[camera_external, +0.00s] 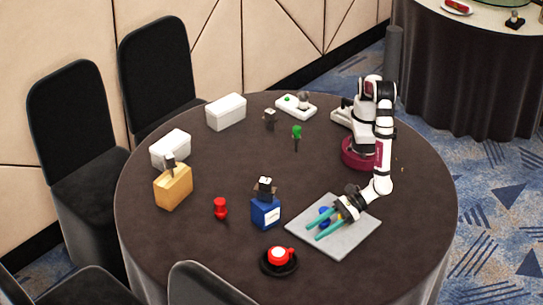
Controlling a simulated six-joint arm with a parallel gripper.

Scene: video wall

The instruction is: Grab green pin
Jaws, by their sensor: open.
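The green pin (297,131) stands upright on the dark round table, toward the back and left of my arm's base. A red pin (220,208) stands on the table's left front part. My gripper (316,231) has two long teal fingers that are spread apart. It is low over the grey square board (347,244) at the front right, well away from the green pin. Blue and yellow bits (325,214) show on the board beside the fingers; my gripper partly hides them, and their shape is unclear.
A blue box (266,215) with a black piece on top stands left of the board. A wooden block (173,188), white boxes (226,111), a white tray (296,106) and a small dark object (270,119) stand farther back. A red item on a black dish (280,261) is in front.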

